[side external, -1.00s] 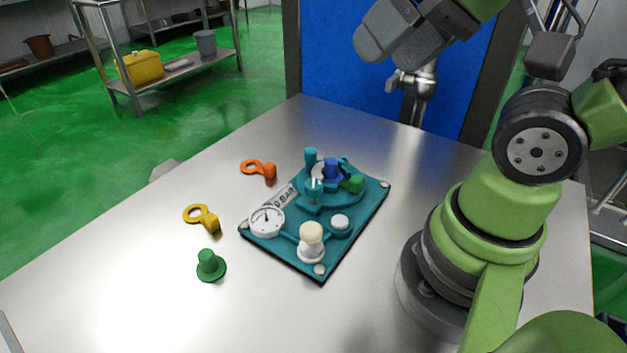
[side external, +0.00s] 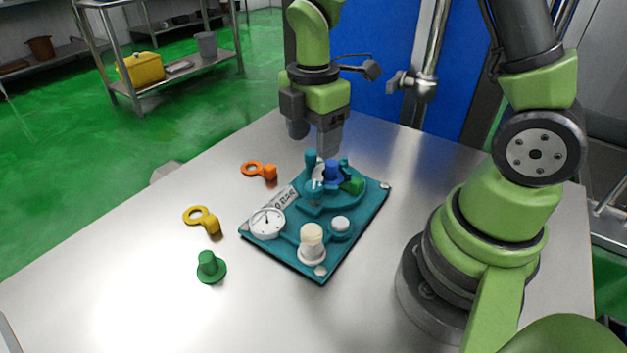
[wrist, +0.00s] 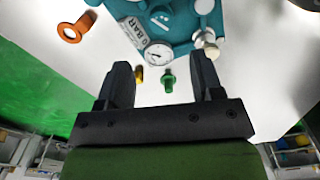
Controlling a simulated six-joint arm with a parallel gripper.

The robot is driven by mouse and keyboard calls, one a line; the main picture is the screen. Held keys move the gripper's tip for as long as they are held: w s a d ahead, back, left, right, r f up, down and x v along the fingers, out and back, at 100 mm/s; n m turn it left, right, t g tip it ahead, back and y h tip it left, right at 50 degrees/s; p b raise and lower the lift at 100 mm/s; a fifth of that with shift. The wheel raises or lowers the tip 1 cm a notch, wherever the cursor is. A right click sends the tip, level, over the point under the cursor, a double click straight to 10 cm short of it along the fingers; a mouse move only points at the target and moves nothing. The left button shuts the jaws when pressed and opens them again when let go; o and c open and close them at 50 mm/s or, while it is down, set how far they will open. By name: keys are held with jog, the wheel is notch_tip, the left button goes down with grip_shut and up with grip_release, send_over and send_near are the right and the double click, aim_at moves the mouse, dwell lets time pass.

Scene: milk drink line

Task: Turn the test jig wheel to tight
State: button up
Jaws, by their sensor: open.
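The test jig (side external: 285,258) is a teal plate on the metal table, with a round dial gauge (side external: 267,222) and a label reading "0 BAR" (side external: 285,198). At its far end is a round teal part (side external: 350,196) with an upright teal post (side external: 310,162) and blue and green pieces; I cannot tell for sure which part is the wheel. My gripper (side external: 314,138) points down, open and empty, above and behind the jig's far end, apart from it. In the wrist view the gauge (wrist: 158,54) shows beyond my open fingers (wrist: 162,75); the jig's far end is cut off.
A cream-topped knob (side external: 312,243) and a low white cap (side external: 341,223) stand on the plate. The table's front left is clear.

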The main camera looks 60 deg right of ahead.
aim_at(313, 185)
notch_tip(313, 185, down, 10)
jog(key=shift+r, duration=0.25)
jog(key=c, duration=0.9)
